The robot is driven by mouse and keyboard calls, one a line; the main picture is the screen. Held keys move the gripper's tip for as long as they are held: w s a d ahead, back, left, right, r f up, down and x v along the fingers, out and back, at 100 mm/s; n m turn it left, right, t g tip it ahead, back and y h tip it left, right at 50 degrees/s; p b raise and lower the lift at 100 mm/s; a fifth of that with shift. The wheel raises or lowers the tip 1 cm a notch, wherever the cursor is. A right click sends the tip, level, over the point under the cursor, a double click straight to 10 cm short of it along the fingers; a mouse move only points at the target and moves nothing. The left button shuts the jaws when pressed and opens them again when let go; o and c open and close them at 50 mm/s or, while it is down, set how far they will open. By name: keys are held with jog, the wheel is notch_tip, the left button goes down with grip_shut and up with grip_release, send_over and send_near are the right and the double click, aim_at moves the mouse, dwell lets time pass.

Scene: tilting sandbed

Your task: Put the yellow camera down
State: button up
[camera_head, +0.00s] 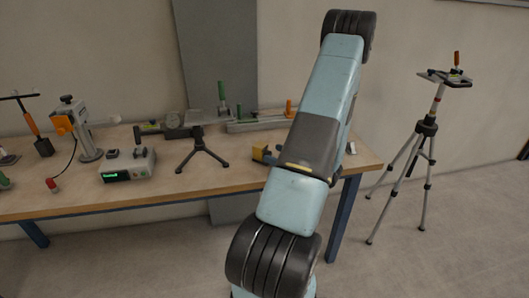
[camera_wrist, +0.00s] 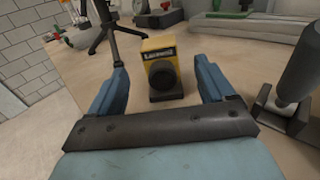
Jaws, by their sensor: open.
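In the head view a yellow and dark part of the camera (camera_head: 262,153) shows beside my arm, near the table's right end; the rest is hidden. My gripper (camera_wrist: 162,74) is open and empty. Its two blue fingers lie to the left and right of the camera, with a visible gap on both sides. In the head view my arm hides the gripper.
A small black tripod (camera_head: 202,148) stands left of the camera on the table (camera_head: 190,185). A grey metal device (camera_wrist: 290,105) is close to the right finger. A power supply (camera_head: 127,166) sits farther left. A tall tripod (camera_head: 427,130) stands on the floor at right.

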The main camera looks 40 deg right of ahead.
jog(key=v, duration=0.5)
jog(key=w+a+r+n+g+y, duration=0.35)
jog(key=a+r+n+g, duration=0.4)
jog(key=a, duration=0.45)
jog(key=w+a+r+n+g+y, duration=0.2)
jog(key=a+r+n+g+y, duration=0.3)
jog(key=a+r+n, duration=0.6)
jog(key=s+a+r+n+h, duration=1.2)
jog(key=a+r+n, duration=0.1)
jog(key=a+n, duration=0.2)
jog(key=shift+s+a+r, duration=0.15)
jog(key=shift+s+r, duration=0.15)
jog(key=shift+s, duration=0.05)
jog(key=shift+t+h, duration=0.25)
jog(key=shift+c, duration=0.2)
